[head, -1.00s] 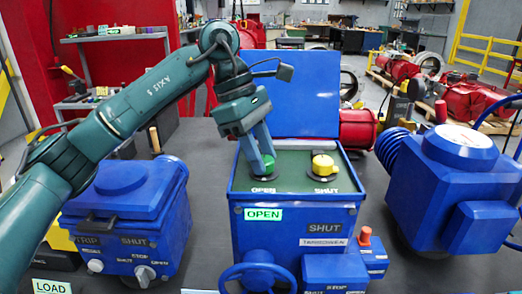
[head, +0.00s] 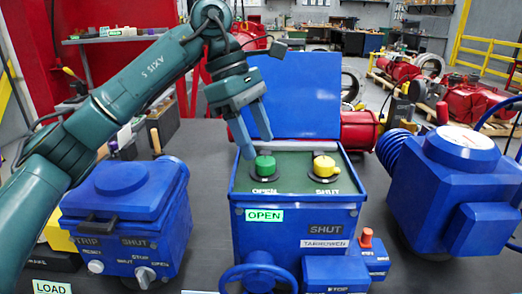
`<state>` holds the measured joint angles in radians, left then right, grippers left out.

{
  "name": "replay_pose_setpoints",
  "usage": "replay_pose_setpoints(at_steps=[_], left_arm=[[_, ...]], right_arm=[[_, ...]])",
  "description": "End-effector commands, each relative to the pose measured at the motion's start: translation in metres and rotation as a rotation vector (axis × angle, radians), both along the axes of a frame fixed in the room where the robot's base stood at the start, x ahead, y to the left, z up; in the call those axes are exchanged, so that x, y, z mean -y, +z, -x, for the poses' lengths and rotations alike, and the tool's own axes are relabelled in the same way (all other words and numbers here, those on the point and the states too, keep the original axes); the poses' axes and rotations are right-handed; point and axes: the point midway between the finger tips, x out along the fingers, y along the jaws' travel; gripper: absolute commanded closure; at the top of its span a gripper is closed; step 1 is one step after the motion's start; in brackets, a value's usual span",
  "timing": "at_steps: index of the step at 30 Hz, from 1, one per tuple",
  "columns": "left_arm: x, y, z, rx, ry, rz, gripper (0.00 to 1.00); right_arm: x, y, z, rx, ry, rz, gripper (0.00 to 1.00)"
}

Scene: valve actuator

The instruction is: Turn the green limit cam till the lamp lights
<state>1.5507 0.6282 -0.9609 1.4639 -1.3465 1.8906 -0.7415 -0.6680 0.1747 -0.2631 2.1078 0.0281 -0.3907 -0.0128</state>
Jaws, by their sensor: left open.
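The green limit cam (head: 264,165) is a round knob on the left of the green panel in the open blue actuator box (head: 297,221), above an OPEN label. A yellow cam (head: 324,166) sits to its right, above a SHUT label. A lit green OPEN lamp (head: 264,215) shows on the box front, with a dark SHUT sign (head: 325,230) beside it. My left gripper (head: 257,148) is open and empty just above and behind the green cam, its fingers apart from it. My right gripper is not in view.
The box's raised blue lid (head: 292,95) stands behind the panel. A smaller closed blue box (head: 125,220) stands left, and a large blue actuator (head: 455,190) right. A blue handwheel (head: 258,274) is at the front. Dark bench top is bare between the units.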

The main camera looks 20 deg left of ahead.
Motion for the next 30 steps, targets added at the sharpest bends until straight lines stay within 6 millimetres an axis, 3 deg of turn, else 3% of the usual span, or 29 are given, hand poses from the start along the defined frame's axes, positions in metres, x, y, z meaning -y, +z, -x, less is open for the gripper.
replay_pose_setpoints(at_steps=[6, 12, 30], left_arm=[[-0.019, 0.050, -0.002, 0.004, 0.001, 0.002, 0.45], [-0.032, 0.081, -0.004, 0.002, 0.001, -0.001, 0.45], [-0.036, 0.089, -0.004, 0.001, -0.002, 0.001, 0.45]], right_arm=[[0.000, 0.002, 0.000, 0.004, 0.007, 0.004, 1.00], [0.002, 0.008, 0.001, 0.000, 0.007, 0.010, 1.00], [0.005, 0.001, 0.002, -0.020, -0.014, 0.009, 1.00]])
